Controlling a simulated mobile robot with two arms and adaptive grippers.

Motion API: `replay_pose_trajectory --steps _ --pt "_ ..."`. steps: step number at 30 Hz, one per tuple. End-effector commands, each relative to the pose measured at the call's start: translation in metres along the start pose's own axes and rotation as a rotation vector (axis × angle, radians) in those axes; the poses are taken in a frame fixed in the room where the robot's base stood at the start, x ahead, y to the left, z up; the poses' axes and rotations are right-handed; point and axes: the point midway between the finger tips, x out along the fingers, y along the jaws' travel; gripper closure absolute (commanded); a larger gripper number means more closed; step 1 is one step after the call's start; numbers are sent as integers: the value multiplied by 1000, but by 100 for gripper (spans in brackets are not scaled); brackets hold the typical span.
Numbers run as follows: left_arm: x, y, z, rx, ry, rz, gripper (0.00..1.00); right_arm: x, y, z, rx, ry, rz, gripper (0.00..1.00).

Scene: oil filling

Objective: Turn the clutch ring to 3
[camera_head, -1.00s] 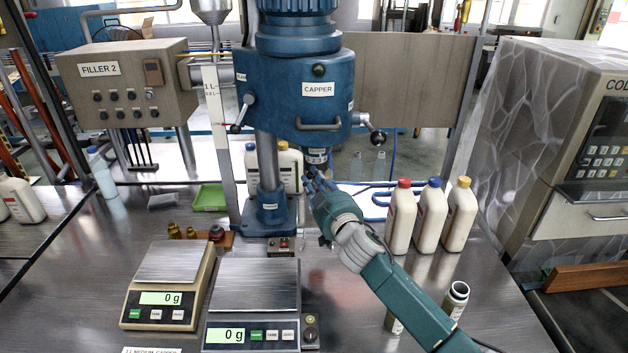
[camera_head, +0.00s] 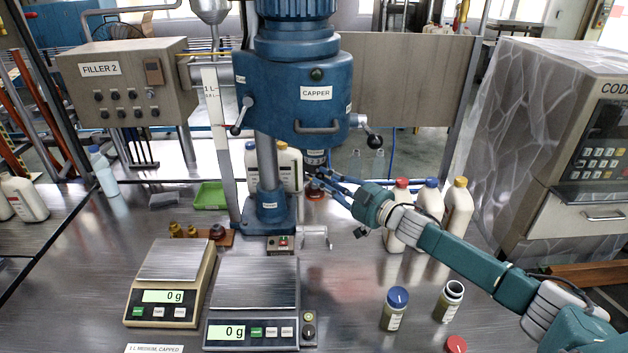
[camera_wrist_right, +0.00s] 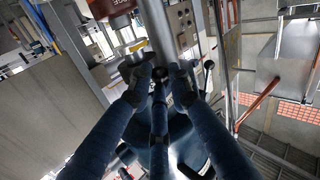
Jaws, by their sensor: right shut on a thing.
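The blue capper (camera_head: 300,95) stands at the middle of the bench on its column. Its spindle hangs below the head, with the dark clutch ring (camera_head: 315,157) carrying small light markings too small to read. My right gripper (camera_head: 318,178) reaches in from the right, its blue fingers closed at the lower end of the spindle. In the right wrist view the fingertips (camera_wrist_right: 158,78) meet around a dark round part (camera_wrist_right: 136,66), which seems to be the ring. The fingers hide part of it, and I cannot tell its setting. My left gripper is not in view.
Red-, blue- and yellow-capped bottles (camera_head: 458,215) stand behind my right arm. A blue-capped jar (camera_head: 394,312) and an open jar (camera_head: 448,302) stand in front of it. Two scales (camera_head: 252,290) fill the front left. A lever (camera_head: 374,140) sticks out right of the capper.

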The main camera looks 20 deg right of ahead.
Motion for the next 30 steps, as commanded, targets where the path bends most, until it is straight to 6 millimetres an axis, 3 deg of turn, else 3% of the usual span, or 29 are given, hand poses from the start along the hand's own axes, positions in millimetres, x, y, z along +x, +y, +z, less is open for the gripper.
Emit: replay_pose_trajectory --steps 21,22,24,30 --pt "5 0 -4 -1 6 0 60 -2 7 -2 1 25 -90 100" --pt "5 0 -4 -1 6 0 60 -2 7 -2 0 25 -90 79" --pt "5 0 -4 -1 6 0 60 -2 8 -2 0 25 -90 66" --pt "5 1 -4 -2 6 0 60 -2 7 -1 0 22 -90 62"
